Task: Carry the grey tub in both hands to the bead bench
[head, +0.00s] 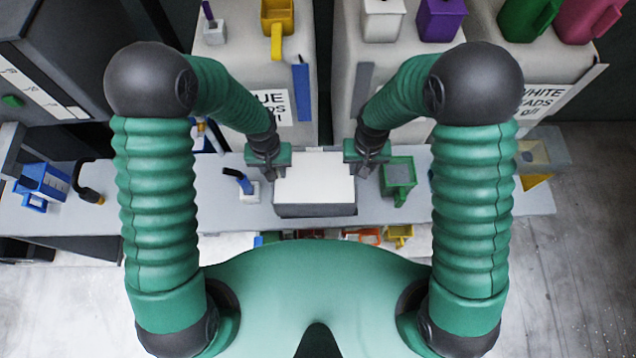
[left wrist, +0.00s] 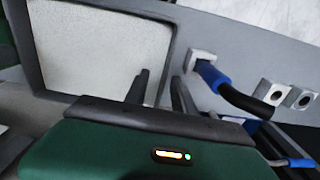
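The grey tub (head: 315,211), filled level with something white, is on or just above a long grey bench (head: 460,205) in front of my body. I cannot tell whether this is the bead bench. My left gripper (head: 268,172) is at the tub's left rim. In the left wrist view, its two dark fingers (left wrist: 160,92) stand apart on either side of the tub (left wrist: 38,50) wall, one over the white fill and one outside. My right gripper (head: 366,172) is at the tub's right rim; its fingers are too small to read.
A blue-handled tool in a small holder (head: 249,190) stands close left of the tub. A green container (head: 398,176) stands close right. Large pale bins with signs (head: 270,105) rise behind. A blue device (head: 45,182) stands at the far left. Small coloured bins (head: 398,234) sit below the front edge.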

